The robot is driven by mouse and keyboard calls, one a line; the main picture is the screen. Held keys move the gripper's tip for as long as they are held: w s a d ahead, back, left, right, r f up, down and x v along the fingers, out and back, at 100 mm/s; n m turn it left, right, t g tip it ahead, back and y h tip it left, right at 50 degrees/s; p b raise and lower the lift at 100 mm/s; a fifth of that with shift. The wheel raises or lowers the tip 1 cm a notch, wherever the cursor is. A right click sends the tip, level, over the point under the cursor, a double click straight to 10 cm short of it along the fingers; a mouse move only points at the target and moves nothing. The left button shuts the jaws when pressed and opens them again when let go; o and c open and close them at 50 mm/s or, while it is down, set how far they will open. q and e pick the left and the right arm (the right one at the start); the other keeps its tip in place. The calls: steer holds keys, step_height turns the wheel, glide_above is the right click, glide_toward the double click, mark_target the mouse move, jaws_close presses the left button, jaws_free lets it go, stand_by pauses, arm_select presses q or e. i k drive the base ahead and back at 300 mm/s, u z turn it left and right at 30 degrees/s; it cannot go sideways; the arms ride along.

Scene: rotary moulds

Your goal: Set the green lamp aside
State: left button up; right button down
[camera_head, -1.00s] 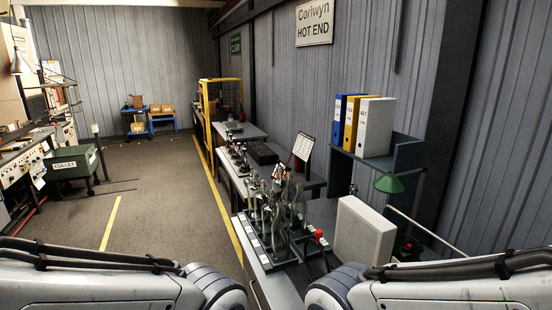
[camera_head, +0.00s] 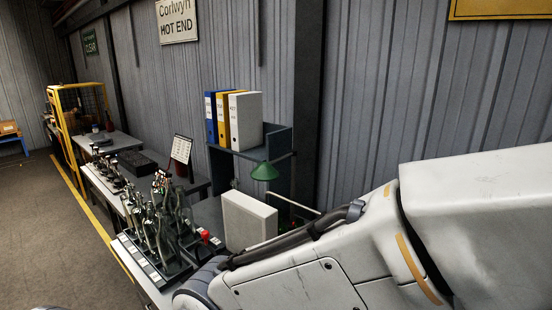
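The green lamp (camera_head: 264,171) stands in front of the dark shelf unit at the back of the workbench. Neither of my grippers is in view. Only large white links of my arm fill the lower right, so I cannot tell how far the grippers are from the lamp.
The pale panel (camera_head: 249,221) stands on the bench left of the lamp. Blue, yellow and white binders (camera_head: 245,121) stand on the shelf above. Open floor (camera_head: 50,235) lies left of the yellow line.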

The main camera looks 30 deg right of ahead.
mark_target(264, 171)
steer(key=z, duration=0.45)
steer(key=k, duration=1.1)
steer(key=u, duration=0.9)
steer(key=i, duration=1.05)
steer(key=u, duration=0.75)
steer(key=i, duration=1.4)
steer(key=z, duration=0.8)
steer(key=i, duration=0.85)
steer(key=z, duration=0.9)
